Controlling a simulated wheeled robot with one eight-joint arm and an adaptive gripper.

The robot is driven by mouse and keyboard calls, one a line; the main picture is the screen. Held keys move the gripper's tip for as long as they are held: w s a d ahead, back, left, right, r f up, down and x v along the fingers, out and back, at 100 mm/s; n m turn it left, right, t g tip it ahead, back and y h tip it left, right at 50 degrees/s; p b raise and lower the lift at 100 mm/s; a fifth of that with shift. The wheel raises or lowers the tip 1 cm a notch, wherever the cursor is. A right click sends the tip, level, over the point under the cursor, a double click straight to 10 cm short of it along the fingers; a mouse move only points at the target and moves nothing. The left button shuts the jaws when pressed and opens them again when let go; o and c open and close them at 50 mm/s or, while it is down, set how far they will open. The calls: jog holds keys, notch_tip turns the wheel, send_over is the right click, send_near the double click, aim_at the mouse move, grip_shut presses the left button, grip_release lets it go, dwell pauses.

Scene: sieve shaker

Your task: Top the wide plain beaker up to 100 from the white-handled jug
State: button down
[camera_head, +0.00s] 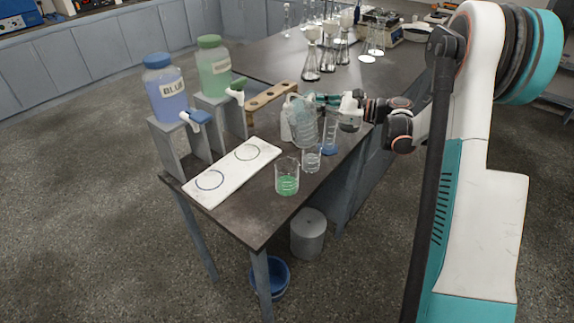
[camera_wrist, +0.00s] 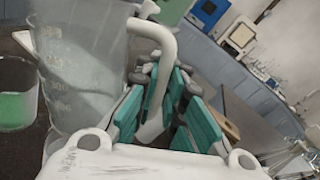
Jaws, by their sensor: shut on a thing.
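The wide plain beaker (camera_head: 287,186) stands near the table's front corner with green liquid in its lower part; it also shows at the left edge of the wrist view (camera_wrist: 15,108). The clear graduated jug (camera_head: 303,128) is behind it and slightly right, about upright. In the wrist view the jug (camera_wrist: 80,75) fills the left side, with its white handle (camera_wrist: 165,55) between my fingers. My gripper (camera_wrist: 158,105) is shut on this handle. In the head view my gripper (camera_head: 332,101) is right of the jug. I cannot tell the jug's liquid level or whether its base touches the table.
A smaller beaker (camera_head: 311,162) and a blue-based cylinder (camera_head: 330,138) stand close by the jug. A white board with two rings (camera_head: 228,176) lies left. Blue (camera_head: 167,92) and green (camera_head: 214,68) dispensers stand on grey stands. A wooden rack (camera_head: 270,95) and several flasks are behind.

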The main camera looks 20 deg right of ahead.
aim_at(307, 111)
jog(key=shift+s+a+r+n+p, duration=0.45)
jog(key=shift+s+r+n+p, duration=0.05)
jog(key=shift+r+n, duration=0.2)
jog(key=shift+f, duration=0.15)
jog(key=shift+s+a+n+h+p, duration=0.4)
jog(key=shift+s+a+n, duration=0.35)
jog(key=shift+n, duration=0.15)
dwell(1.8)
jog(key=shift+a+r, duration=0.1)
jog(key=shift+r, duration=0.25)
dwell(1.9)
jog(key=shift+f, duration=0.3)
jog(key=w+d+f+m+b, duration=0.1)
jog(key=w+d+m+y+b, duration=0.1)
jog(key=d+m, duration=0.1)
jog(key=shift+w+f, duration=0.35)
jog(key=shift+w, duration=0.05)
jog(key=shift+m, duration=0.3)
jog(key=shift+w+d+f+m, duration=0.4)
jog(key=shift+f+m, duration=0.2)
jog(key=shift+m, duration=0.1)
jog(key=shift+w+d+f+m+y, duration=0.1)
jog(key=shift+w+d+m+y, duration=0.2)
jog(key=shift+m, duration=0.6)
